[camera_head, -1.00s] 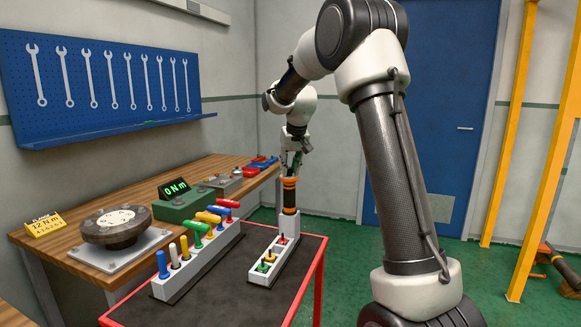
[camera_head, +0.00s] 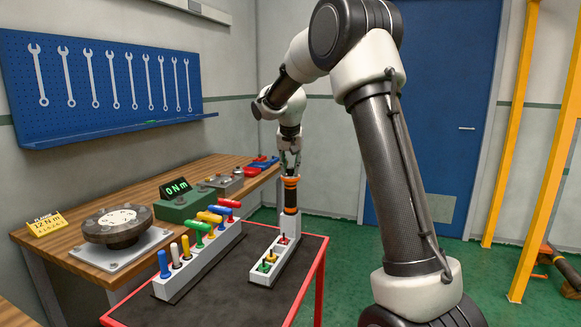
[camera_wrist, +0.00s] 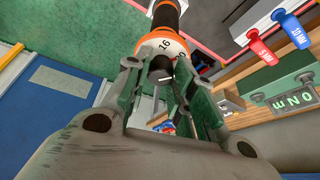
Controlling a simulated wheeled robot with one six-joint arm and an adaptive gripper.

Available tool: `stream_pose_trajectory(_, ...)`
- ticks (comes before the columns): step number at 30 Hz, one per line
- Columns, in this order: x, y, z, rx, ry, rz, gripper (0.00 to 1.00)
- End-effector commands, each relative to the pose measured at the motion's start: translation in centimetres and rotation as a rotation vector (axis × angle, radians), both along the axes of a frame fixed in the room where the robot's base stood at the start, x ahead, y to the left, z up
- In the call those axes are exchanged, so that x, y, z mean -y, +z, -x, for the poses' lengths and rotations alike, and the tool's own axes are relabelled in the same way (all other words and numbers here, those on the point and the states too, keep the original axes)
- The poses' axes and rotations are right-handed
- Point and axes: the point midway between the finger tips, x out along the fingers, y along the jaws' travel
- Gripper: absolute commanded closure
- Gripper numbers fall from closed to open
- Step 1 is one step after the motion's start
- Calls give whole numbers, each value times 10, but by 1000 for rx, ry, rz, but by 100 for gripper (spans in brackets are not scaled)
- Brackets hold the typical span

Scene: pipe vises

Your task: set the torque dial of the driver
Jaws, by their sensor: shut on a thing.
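The driver (camera_head: 290,195) stands upright in the far end of the narrow white rack (camera_head: 262,272), with a dark body and orange bands. My gripper (camera_head: 290,172) points down at the driver's top end. In the wrist view the fingers (camera_wrist: 158,72) are shut on that end, by the dial. The exact contact is partly hidden by the fingers.
A white rack (camera_head: 190,272) of coloured T-handle tools and the narrow rack share the red-edged cart (camera_head: 225,300). On the wooden bench are a bolted flange (camera_head: 115,224), a yellow 12 N·m sign (camera_head: 46,225) and a green tester (camera_head: 185,206) reading 0.

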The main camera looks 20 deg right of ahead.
Motion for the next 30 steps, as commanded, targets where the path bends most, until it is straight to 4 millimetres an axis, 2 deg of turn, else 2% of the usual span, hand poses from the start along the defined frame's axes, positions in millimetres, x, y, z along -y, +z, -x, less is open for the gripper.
stream_pose_trajectory(5,0,0,0,-1,0,-1,99)
stream_pose_trajectory(6,0,0,0,-1,0,-1,71)
stream_pose_trajectory(9,0,0,0,-1,0,-1,53)
stream_pose_trajectory(20,-1,3,1,0,1,0,53)
stream_pose_trajectory(23,-3,14,5,2,0,0,53)
stream_pose_trajectory(30,-12,63,23,4,2,-1,53)
